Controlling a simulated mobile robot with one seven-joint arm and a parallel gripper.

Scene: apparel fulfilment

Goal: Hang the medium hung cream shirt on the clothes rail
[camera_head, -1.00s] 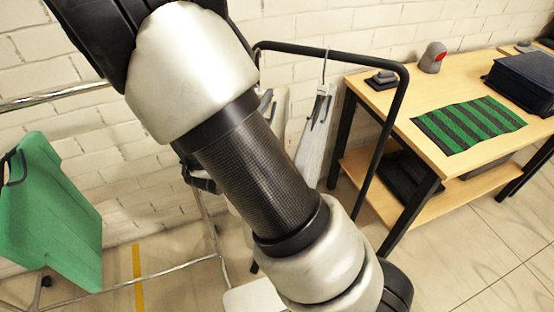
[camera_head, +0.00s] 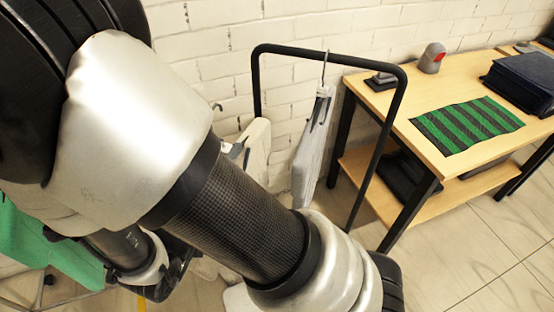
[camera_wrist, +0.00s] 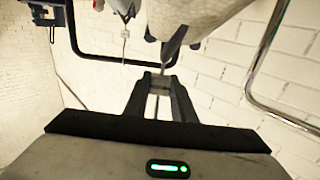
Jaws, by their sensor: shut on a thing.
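The cream shirt (camera_head: 257,150) is partly hidden behind my arm in the head view, left of the grey shirt. A hook (camera_head: 217,107) shows just left of it, clear of the black rail's bar. In the wrist view the cream shirt (camera_wrist: 195,14) fills the top middle. My gripper (camera_wrist: 164,82) is shut on its hanger there; the exact grip point is small and dark. The black clothes rail (camera_head: 330,54) stands by the wall, and its frame (camera_wrist: 110,59) shows at the left of the wrist view.
A grey shirt (camera_head: 312,145) hangs on the black rail's right part. A wooden table (camera_head: 400,100) with a striped green cloth (camera_head: 467,124) stands to the right. A green garment (camera_head: 40,240) is at the lower left. A chrome tube (camera_wrist: 252,75) runs at the wrist view's right.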

